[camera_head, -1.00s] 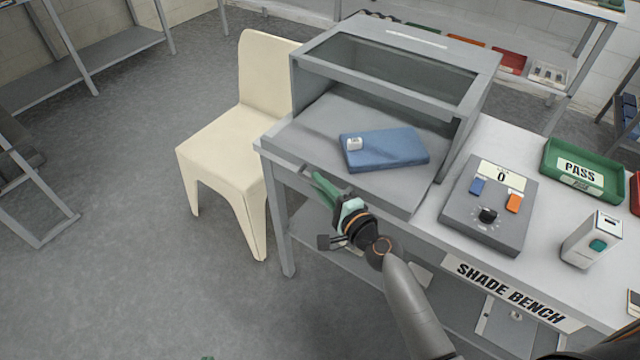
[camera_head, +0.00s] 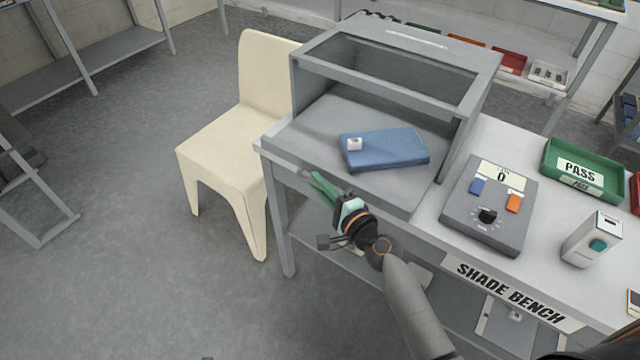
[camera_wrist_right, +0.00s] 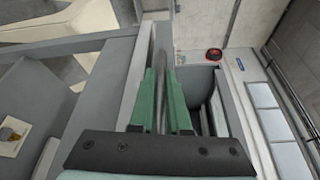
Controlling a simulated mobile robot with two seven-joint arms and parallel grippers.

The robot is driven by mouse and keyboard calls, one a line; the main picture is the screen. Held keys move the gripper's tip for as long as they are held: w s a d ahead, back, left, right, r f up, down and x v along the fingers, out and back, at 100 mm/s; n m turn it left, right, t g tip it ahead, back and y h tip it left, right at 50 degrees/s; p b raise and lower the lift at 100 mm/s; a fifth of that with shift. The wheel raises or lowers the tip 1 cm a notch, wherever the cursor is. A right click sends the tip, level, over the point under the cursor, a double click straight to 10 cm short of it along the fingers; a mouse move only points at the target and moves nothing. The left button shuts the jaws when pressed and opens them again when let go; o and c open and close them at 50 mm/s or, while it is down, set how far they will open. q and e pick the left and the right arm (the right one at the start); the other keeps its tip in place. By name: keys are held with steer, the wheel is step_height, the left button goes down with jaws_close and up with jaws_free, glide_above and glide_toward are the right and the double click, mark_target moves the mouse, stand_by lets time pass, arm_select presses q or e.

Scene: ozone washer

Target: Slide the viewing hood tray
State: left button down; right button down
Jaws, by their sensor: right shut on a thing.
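The grey viewing hood (camera_head: 470,75) stands open-fronted on the bench, with a dark window in its sloped top. Its flat grey tray (camera_head: 310,135) lies at the open front and reaches out to the bench's front edge. The right wrist view shows the fingers (camera_wrist_right: 162,100) closed around the bar (camera_wrist_right: 162,50). My left gripper is out of view.
A grey meter box (camera_head: 487,205), a white dispenser (camera_head: 592,240) and a green PASS tray (camera_head: 585,172) stand on the bench's right side. A cream chair (camera_head: 225,150) is left of the bench. Floor in front-left is clear.

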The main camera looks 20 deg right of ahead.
mark_target(332, 172)
stand_by(0.3)
steer(key=w+d, duration=0.1)
steer(key=d, duration=0.1)
steer(key=w+d+b, duration=0.1)
steer(key=w+d, duration=0.1)
steer(key=c, duration=0.9)
jaws_free()
steer(key=shift+b+v, duration=0.5)
steer(key=shift+v, duration=5.75)
